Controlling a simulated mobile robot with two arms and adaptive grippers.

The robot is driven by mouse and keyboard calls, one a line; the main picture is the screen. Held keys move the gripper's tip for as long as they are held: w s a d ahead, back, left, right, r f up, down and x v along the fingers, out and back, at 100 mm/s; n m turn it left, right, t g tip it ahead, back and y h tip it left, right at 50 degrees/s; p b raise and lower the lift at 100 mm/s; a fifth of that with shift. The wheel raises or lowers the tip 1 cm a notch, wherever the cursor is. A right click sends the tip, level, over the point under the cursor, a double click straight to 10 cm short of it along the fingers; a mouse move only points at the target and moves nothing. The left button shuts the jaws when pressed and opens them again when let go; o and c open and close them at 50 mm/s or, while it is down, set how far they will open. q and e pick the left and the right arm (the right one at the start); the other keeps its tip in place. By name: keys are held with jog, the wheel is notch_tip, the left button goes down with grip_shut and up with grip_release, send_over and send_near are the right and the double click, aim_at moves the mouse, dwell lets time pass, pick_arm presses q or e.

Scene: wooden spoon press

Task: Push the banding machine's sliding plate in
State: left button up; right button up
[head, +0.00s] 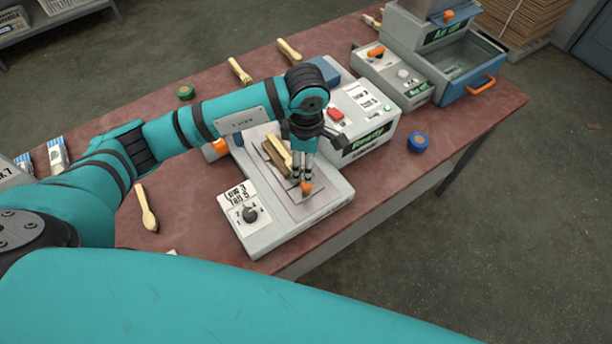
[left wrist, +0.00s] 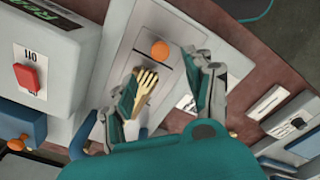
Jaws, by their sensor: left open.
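The banding machine (head: 258,238) is a pale grey box with a dial, at the front of the table. Its sliding plate (head: 312,208) lies flat on top and carries an orange knob (head: 306,187), which also shows in the left wrist view (left wrist: 160,49). A bundle of wooden cutlery (head: 277,151) lies on the machine beside my gripper; its fork tines show in the left wrist view (left wrist: 146,85). My left gripper (head: 304,180) is open and points down at the knob. Its fingers (left wrist: 168,85) stand apart in the wrist view; I cannot tell whether they touch the knob. My right gripper is not visible.
A grey machine with a red button (head: 336,114) stands close behind. Further back are a control box (head: 392,75) and a blue drawer (head: 465,75). A blue roll (head: 417,141) and loose wooden spoons (head: 147,208) lie on the red-brown table (head: 195,225).

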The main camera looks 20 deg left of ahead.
pick_arm(q)
notch_tip(320, 180, down, 8)
jog(key=shift+s+d+r+p, duration=0.1)
jog(key=shift+r+p, duration=0.1)
jog(key=shift+p, duration=0.65)
jog(key=shift+f, duration=0.6)
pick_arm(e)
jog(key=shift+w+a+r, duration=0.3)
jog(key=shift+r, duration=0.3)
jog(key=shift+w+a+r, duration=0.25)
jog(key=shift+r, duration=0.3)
pick_arm(q)
grip_shut()
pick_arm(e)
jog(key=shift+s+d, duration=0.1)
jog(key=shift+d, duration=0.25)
